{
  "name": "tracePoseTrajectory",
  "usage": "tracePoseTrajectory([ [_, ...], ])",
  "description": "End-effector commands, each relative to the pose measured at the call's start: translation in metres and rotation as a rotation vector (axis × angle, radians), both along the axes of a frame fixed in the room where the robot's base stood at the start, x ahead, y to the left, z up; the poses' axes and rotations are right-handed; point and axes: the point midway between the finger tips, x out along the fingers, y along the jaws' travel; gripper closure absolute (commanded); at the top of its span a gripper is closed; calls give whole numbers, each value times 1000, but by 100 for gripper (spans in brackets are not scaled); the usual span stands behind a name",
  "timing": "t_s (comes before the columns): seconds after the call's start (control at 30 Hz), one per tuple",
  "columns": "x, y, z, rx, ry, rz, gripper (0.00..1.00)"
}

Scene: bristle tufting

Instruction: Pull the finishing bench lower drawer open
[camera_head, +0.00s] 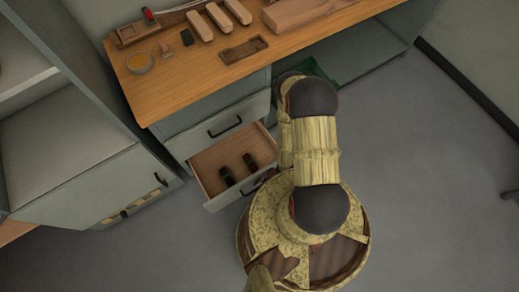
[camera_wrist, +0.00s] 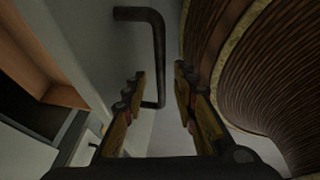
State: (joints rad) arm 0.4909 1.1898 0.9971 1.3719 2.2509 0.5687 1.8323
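The lower drawer (camera_head: 215,205) of the finishing bench (camera_head: 192,92) stands pulled out in the head view. Its wooden inside shows, with two dark green-and-black items (camera_head: 238,172) lying in it. Its black bar handle (camera_head: 256,186) is partly hidden by my arm. In the wrist view a black bent handle (camera_wrist: 159,50) runs down between the two fingertips of my gripper (camera_wrist: 160,80). The fingers are apart, with gaps seen beside the bar. I cannot tell whether either finger touches it. My gripper is hidden in the head view.
The upper drawer (camera_head: 217,124) above is shut. A grey cabinet (camera_head: 85,175) stands close at left. Open floor (camera_head: 430,190) lies to the right.

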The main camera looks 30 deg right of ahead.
Motion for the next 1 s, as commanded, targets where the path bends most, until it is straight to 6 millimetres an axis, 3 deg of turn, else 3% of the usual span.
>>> tracePoseTrajectory([
  [0.37,0,-4,6,-1,-1,-2,71],
  [1.0,-16,-42,96,-1,-2,-3,71],
])
